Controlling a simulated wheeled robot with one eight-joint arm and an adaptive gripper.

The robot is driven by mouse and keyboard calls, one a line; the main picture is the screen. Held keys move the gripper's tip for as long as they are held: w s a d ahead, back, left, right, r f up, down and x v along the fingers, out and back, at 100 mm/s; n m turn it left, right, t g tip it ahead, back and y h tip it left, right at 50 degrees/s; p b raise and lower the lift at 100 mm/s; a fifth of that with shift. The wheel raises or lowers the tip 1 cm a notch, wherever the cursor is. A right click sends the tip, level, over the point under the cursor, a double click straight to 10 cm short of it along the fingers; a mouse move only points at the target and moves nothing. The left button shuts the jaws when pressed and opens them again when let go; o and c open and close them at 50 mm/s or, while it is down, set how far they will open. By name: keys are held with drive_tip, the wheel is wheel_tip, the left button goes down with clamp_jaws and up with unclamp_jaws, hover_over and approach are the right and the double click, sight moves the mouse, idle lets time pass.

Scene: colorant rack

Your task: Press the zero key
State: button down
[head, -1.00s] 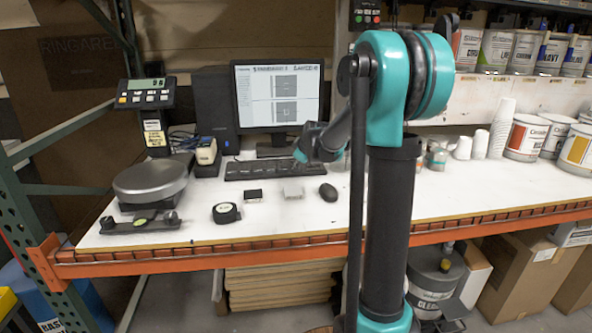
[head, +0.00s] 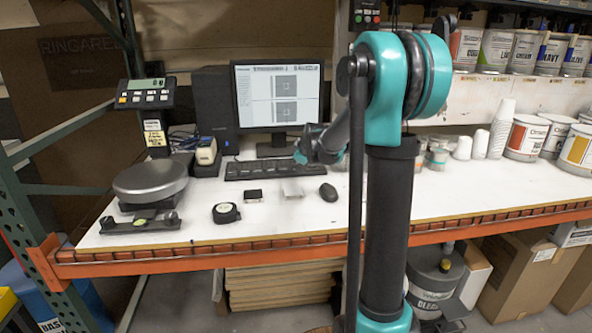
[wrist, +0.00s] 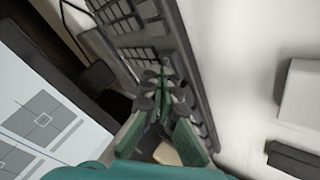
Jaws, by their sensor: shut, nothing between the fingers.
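The scale indicator (head: 145,93) stands on a post at the left, with a lit green display and a row of small keys (head: 150,98) below it. The key legends are too small to read, so I cannot tell which is the zero key. The scale's round pan (head: 150,183) sits below it, empty. My gripper (head: 301,157) is far to the right of the indicator, in front of the monitor and above the computer keyboard (head: 265,170). In the wrist view my gripper (wrist: 164,68) is shut and empty, with its fingertips over the keyboard (wrist: 135,30); contact is unclear.
The monitor (head: 278,92) stands behind the keyboard. A mouse (head: 328,192), a tape measure (head: 226,212) and a small black-and-white block (head: 253,196) lie in front. A handheld device in a dock (head: 206,155) stands between the scale and keyboard. Paint cans (head: 527,137) stand at the right.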

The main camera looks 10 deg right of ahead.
sight(297, 170)
drive_tip(key=shift+r, duration=0.75)
drive_tip(key=shift+r, duration=0.1)
drive_tip(key=shift+r, duration=2.45)
drive_tip(key=shift+s, duration=0.1)
